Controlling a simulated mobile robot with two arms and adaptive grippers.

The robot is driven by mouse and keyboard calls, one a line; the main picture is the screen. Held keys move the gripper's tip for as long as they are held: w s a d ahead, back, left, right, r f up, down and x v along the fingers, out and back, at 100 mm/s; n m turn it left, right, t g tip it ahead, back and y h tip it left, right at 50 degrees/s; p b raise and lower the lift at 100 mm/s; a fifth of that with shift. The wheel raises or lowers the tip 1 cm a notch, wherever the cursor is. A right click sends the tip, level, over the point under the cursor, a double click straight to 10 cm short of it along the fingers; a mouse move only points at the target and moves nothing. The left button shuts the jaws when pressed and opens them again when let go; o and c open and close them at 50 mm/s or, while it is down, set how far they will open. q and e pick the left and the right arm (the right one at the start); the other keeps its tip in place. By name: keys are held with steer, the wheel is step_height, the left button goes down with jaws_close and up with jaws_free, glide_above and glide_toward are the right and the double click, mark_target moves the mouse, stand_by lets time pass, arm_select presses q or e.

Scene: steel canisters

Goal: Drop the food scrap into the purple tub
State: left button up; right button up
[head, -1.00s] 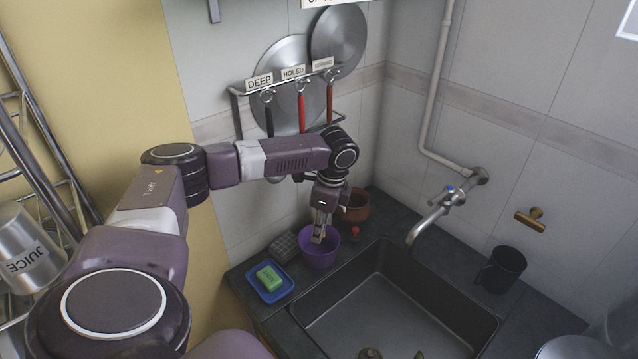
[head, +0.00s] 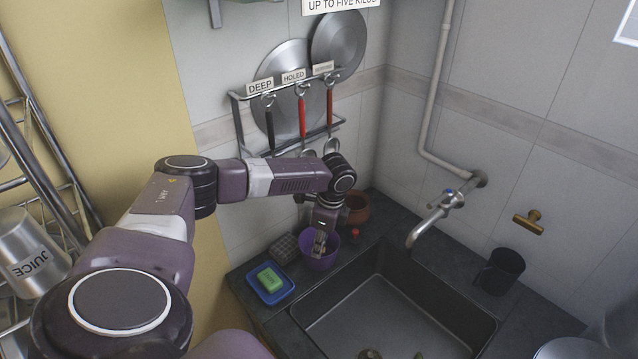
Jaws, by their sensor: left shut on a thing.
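The purple tub (head: 328,262) stands on the dark counter at the back left corner of the sink. My left gripper (head: 318,248) points down, with its fingertips inside the tub's mouth. It is shut on a small brownish piece, the food scrap (head: 317,254), which is mostly hidden by the fingers and hard to make out. My right gripper is not in view.
A blue dish (head: 286,294) with a green soap bar (head: 269,279) and a grey scrubber (head: 284,248) sit left of the tub. A brown pot (head: 357,208) stands behind it. The sink (head: 395,310) holds small scraps at its front. A dark mug (head: 500,271) stands right.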

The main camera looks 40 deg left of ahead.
mark_target(325, 257)
arm_select(q)
steer(key=shift+s+d+f, duration=0.1)
steer(key=shift+s+f, duration=0.1)
steer(key=o, duration=0.5)
steer(key=shift+o, duration=1.1)
steer(key=shift+w+f, duration=0.1)
steer(key=shift+f, duration=0.05)
steer(key=shift+r, duration=0.5)
step_height(325, 257, up, 12)
steer(key=d+b, duration=0.1)
steer(key=b, duration=0.2)
steer(key=shift+w+d+r, duration=0.15)
steer(key=shift+w+d, duration=0.1)
steer(key=shift+w, duration=0.2)
